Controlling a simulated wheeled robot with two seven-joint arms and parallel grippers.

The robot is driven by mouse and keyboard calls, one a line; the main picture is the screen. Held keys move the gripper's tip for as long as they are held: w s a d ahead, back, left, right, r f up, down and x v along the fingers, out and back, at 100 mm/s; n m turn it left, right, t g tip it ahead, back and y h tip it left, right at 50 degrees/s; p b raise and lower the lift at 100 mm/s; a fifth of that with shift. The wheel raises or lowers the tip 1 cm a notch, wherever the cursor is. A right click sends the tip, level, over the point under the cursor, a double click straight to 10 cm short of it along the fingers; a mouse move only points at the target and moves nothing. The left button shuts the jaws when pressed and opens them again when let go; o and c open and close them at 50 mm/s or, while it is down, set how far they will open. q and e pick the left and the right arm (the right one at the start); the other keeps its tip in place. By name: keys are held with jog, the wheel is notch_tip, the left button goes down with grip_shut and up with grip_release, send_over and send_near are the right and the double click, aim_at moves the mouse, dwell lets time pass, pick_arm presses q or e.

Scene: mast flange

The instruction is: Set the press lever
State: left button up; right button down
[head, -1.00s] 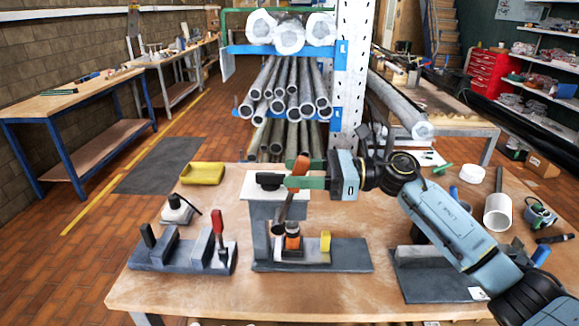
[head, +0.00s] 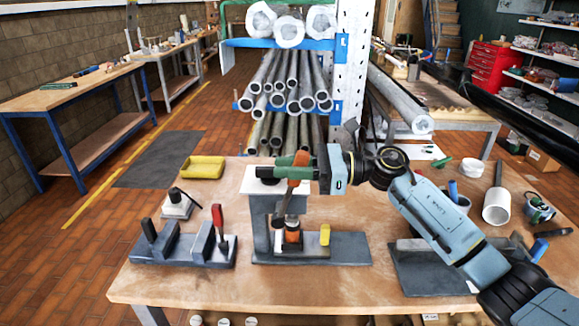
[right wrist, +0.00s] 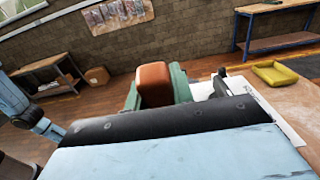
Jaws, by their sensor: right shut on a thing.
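The press (head: 260,220) stands on a dark base plate near the middle of the table in the head view. Its lever has an orange handle (head: 294,183) at the upper end and slants down to the press column. My right gripper (head: 296,168) has green fingers and is shut on the orange handle, above the base plate. In the right wrist view the orange handle (right wrist: 155,84) sits between the green fingers, its lower part hidden by my gripper body. My left gripper is not in view.
A vise-like fixture with a red handle (head: 218,222) stands left of the press. A yellow block (head: 325,235) is on the base plate. A yellow tray (head: 203,167) lies behind left. The table's front strip is clear.

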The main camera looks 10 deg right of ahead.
jog(key=shift+a+r+p, duration=0.2)
jog(key=shift+a+p, duration=0.05)
jog(key=shift+p, duration=0.05)
jog(key=w+a+g+h+p, duration=0.1)
jog(key=a+h+p, duration=0.4)
jog(key=a, duration=0.1)
jog(key=shift+w+f+g, duration=0.3)
jog(key=shift+w+f, duration=0.1)
jog(key=shift+f, duration=0.05)
jog(key=c, duration=1.2)
grip_release()
jog(key=shift+a, duration=0.1)
